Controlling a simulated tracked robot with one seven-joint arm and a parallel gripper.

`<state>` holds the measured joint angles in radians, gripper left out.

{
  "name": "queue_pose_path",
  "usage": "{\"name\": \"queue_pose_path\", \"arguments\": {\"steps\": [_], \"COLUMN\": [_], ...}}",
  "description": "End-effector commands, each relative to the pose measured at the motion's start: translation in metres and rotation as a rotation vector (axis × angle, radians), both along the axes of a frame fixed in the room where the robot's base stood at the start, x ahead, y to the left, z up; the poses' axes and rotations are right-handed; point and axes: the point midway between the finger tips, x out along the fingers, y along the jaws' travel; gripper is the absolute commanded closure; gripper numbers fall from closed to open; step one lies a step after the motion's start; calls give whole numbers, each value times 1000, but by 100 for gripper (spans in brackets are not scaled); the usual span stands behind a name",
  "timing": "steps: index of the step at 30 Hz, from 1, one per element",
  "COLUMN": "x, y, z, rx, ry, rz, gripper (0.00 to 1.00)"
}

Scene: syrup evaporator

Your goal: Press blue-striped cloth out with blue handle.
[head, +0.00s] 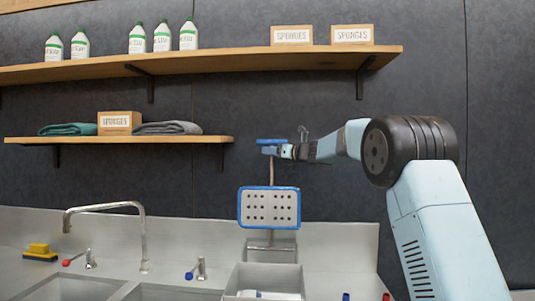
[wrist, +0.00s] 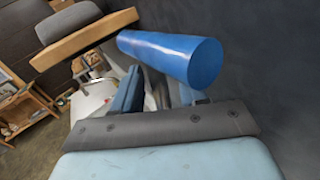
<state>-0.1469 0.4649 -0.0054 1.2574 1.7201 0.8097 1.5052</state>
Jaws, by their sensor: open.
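The blue handle (head: 271,141) is a short bar at the top of a thin upright rod, above a grey perforated press plate with a blue rim (head: 269,188). In the wrist view the handle (wrist: 172,56) is a large blue cylinder crossing just beyond the jaws. My gripper (head: 284,151) is open at the handle, coming from the right; its fingers (wrist: 152,92) also show in the wrist view. I cannot tell whether the handle is between them. A white and blue bit, perhaps the striped cloth (head: 249,294), shows low inside a grey box (head: 291,284) below the plate.
A lower wooden shelf (head: 190,139) with folded cloths and a sponge box ends just left of the handle. A long upper shelf (head: 220,61) holds bottles and boxes. A tap (head: 143,235), sinks and a yellow sponge (head: 39,250) are at lower left.

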Motion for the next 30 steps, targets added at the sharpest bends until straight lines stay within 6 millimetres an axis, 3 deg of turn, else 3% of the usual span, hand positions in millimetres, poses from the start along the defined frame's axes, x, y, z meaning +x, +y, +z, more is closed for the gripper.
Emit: {"name": "queue_pose_path", "arguments": {"steps": [9, 22, 30], "x": [1, 1, 2], "y": [2, 2, 1], "z": [0, 0, 0], "rx": [-1, -1, -1], "ry": [1, 1, 1], "rz": [0, 0, -2], "gripper": [57, 99, 100]}}
